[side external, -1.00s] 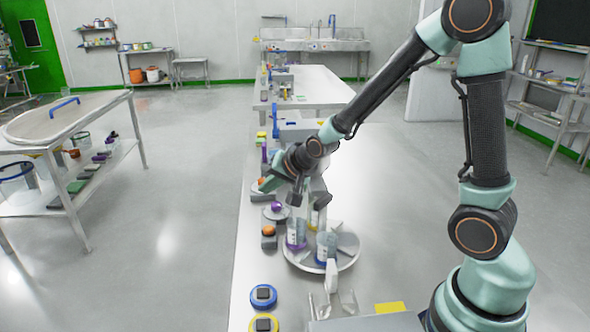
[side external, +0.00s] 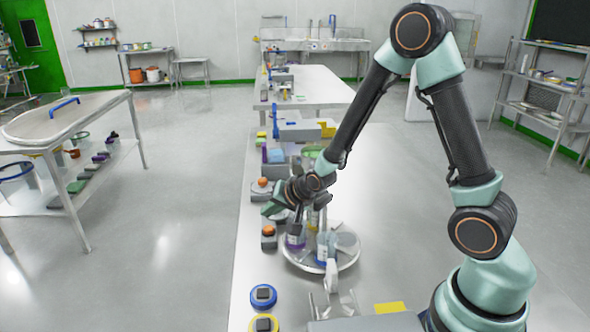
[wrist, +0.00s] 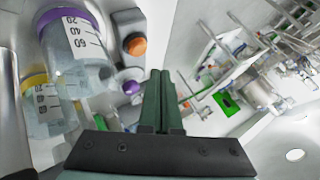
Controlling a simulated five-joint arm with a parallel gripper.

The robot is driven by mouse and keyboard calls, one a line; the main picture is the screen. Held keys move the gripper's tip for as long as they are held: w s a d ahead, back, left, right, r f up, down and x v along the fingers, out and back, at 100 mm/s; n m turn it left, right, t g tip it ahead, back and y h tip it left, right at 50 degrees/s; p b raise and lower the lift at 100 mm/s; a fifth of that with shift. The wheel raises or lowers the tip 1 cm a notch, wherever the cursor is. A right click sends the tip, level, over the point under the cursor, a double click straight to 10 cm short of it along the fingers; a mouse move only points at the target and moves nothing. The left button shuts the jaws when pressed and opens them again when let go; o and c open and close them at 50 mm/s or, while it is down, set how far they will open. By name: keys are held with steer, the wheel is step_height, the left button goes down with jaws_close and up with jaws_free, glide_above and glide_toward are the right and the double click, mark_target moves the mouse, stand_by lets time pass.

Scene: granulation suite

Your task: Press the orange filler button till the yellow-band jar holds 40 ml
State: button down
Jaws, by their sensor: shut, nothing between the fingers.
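My gripper (side external: 270,209) is shut and empty, over the row of buttons beside the round turntable (side external: 290,259). Its green fingers also show in the wrist view (wrist: 160,75). An orange button (side external: 268,230) on a grey block stands nearer the camera than the gripper; an orange button also shows in the wrist view (wrist: 135,44), left of the fingertips, apart from them. The yellow-band jar (wrist: 39,98) stands behind the purple-band jar (wrist: 70,40) in the wrist view. Its liquid level is not clear. In the side view my gripper partly hides the jars.
A purple button (wrist: 131,87) lies close to the fingers. Another orange button (side external: 263,182) sits farther back. A blue-band jar (side external: 327,245) stands on the turntable. Blue (side external: 263,296) and yellow (side external: 264,323) round pads lie at the front. The table right of the turntable is mostly clear.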

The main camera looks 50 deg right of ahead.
mark_target(271, 231)
steer(key=shift+f, duration=1)
steer(key=shift+f, duration=0.1)
stand_by(1.3)
steer(key=shift+d+f, duration=0.15)
steer(key=shift+f, duration=0.15)
steer(key=shift+f, duration=0.5)
stand_by(0.7)
steer(key=shift+r, duration=0.9)
steer(key=shift+r, duration=2.55)
